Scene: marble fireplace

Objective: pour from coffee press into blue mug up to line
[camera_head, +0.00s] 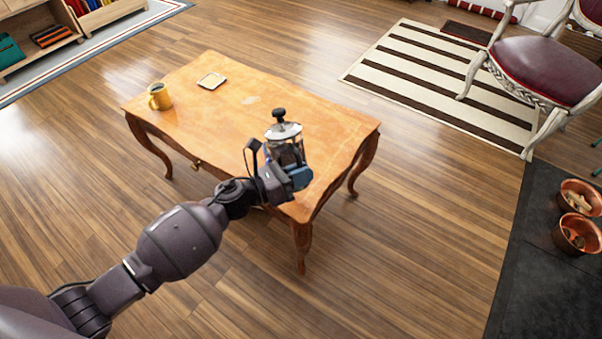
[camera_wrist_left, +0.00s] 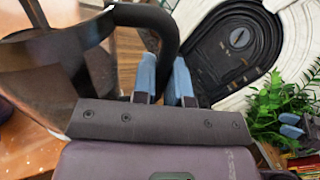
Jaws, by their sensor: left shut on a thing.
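My left gripper (camera_head: 267,160) is over the near right part of the wooden table, shut on the black handle of the coffee press. The press (camera_head: 286,150) has a glass body, metal lid and black knob and looks near upright. In the left wrist view the handle (camera_wrist_left: 158,18) lies between the blue fingers, with the dark press (camera_wrist_left: 40,60) at left. I cannot tell whether the press touches the table. A blue shape (camera_head: 301,177) shows just right of my gripper; I cannot tell if it is the blue mug, partly hidden. No fill line shows.
The table (camera_head: 215,120) holds a yellow mug (camera_head: 159,96) with dark contents and a small square coaster (camera_head: 211,81); its middle is clear. A red-seated chair (camera_head: 545,70) and copper bowls (camera_head: 577,234) stand right. Two small blue pads (camera_wrist_left: 291,126), perhaps my right gripper, show by a plant (camera_wrist_left: 275,105).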

